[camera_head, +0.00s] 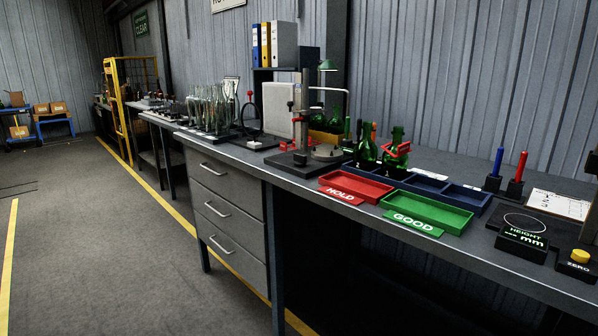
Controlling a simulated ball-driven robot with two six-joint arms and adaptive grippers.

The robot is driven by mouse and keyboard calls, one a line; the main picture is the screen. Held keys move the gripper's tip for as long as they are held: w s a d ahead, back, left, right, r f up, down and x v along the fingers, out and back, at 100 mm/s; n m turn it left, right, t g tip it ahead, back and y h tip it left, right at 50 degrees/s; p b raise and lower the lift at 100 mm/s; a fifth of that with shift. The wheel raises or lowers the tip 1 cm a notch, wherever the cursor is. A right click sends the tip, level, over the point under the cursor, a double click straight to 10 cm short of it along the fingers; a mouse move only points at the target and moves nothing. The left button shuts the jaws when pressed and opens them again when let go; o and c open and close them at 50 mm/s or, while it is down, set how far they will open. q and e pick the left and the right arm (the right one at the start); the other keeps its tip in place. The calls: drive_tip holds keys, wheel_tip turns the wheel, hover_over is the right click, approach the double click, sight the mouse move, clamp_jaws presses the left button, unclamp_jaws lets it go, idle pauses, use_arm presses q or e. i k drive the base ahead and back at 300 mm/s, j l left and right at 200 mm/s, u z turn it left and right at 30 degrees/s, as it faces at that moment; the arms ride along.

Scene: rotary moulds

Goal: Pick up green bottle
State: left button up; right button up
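Several green glass bottles stand upright close together on the workbench. One green bottle (367,148) stands left of another green bottle (397,136), which has a red tool-like piece (398,149) across its front. I cannot tell whether the red piece grips that bottle or only leans against it. More green glass shows partly hidden behind them. Neither of my grippers is in view.
Clear glass bottles (212,108) stand farther left.

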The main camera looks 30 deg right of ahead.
sight(395, 169)
drive_tip(key=z, duration=1.4)
